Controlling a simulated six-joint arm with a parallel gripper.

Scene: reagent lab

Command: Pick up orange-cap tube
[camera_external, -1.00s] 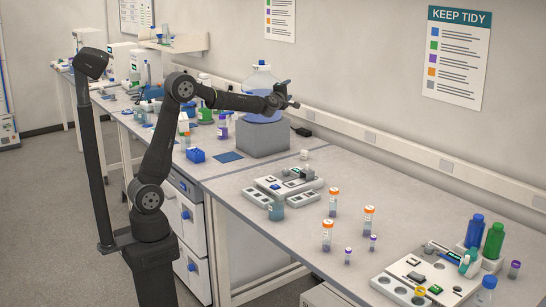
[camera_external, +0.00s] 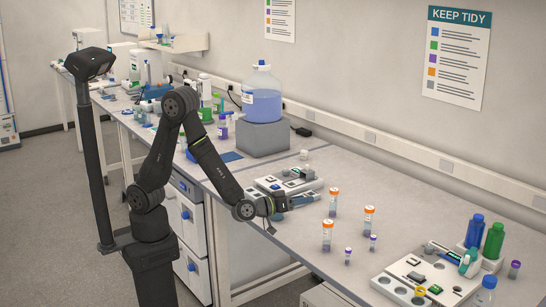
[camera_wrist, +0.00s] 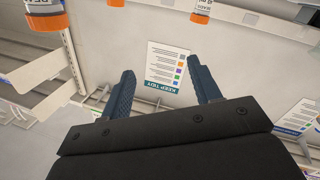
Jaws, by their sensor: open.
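Three clear tubes with orange caps stand upright on the bench in the external view: a back one (camera_external: 333,203), a right one (camera_external: 369,220) and a front one (camera_external: 327,237). My gripper (camera_external: 303,200) is low over the bench, left of these tubes and apart from them, pointing right. In the wrist view its two dark blue fingers (camera_wrist: 164,85) are spread with nothing between them. Parts of orange-capped tubes show upside down along the top edge, one at upper left (camera_wrist: 46,20) and one at top centre (camera_wrist: 200,18).
Two small purple-cap vials (camera_external: 348,256) (camera_external: 373,243) stand near the front tube. A white rack (camera_external: 285,183) lies behind my gripper. At right are another rack (camera_external: 400,291), a blue bottle (camera_external: 475,230) and a green bottle (camera_external: 494,240). Bench behind the tubes is clear.

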